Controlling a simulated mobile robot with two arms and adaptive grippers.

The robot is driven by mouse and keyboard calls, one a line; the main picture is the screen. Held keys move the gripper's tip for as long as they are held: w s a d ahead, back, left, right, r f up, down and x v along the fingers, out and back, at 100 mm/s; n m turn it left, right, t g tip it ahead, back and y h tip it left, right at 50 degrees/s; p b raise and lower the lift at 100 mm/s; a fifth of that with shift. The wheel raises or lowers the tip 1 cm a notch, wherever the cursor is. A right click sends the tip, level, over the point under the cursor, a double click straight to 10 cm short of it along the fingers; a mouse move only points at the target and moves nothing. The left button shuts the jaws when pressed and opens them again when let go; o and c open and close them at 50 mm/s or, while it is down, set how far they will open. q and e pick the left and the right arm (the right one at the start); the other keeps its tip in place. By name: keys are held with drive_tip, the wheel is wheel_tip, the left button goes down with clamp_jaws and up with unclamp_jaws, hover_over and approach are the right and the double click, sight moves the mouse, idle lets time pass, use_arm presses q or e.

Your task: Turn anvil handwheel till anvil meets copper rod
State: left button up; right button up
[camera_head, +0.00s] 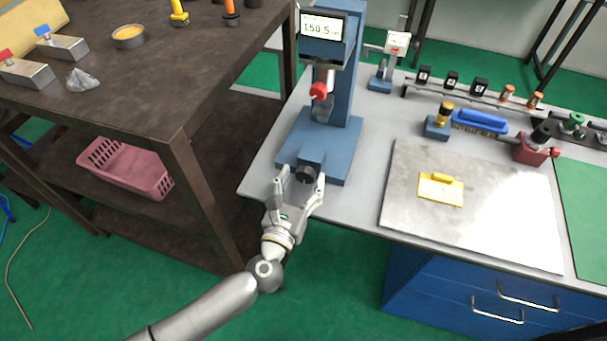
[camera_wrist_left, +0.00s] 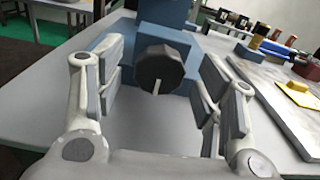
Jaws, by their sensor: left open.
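The blue bench instrument (camera_head: 352,95) stands on the grey bench, with a display reading about 150.5 at its top. The black anvil handwheel (camera_head: 305,174) sits at the front of its base and faces my left gripper. The handwheel also shows in the left wrist view (camera_wrist_left: 159,70), with a pale line on its face. My left gripper (camera_head: 301,188) is open, with one finger on each side of the handwheel; I cannot tell whether either touches it. A red-capped part (camera_head: 319,90) is on the instrument's column. I cannot make out the copper rod or the anvil clearly. My right gripper is out of view.
A metal plate (camera_head: 420,215) with a yellow block (camera_head: 441,189) lies to the right on the bench. A dark table (camera_head: 150,80) stands to the left, with a pink basket (camera_head: 125,167) on its lower shelf. Small tools and weights line the back of the bench.

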use_arm(q)
drive_tip(key=shift+w+d, duration=0.2)
drive_tip(key=shift+w, duration=0.3)
drive_tip(key=shift+c, duration=0.8)
drive_tip(key=c, duration=0.9)
drive_tip(key=shift+o, duration=0.2)
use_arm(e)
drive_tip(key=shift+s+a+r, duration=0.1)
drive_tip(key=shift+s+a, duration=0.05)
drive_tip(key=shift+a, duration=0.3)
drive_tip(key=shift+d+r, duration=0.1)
use_arm(q)
drive_tip(key=shift+m+p, duration=0.5)
drive_tip(key=shift+m, duration=0.5)
drive_tip(key=m+p, duration=0.1)
drive_tip(key=m, duration=0.3)
drive_tip(key=shift+d, duration=0.1)
drive_tip(key=shift+m, duration=0.3)
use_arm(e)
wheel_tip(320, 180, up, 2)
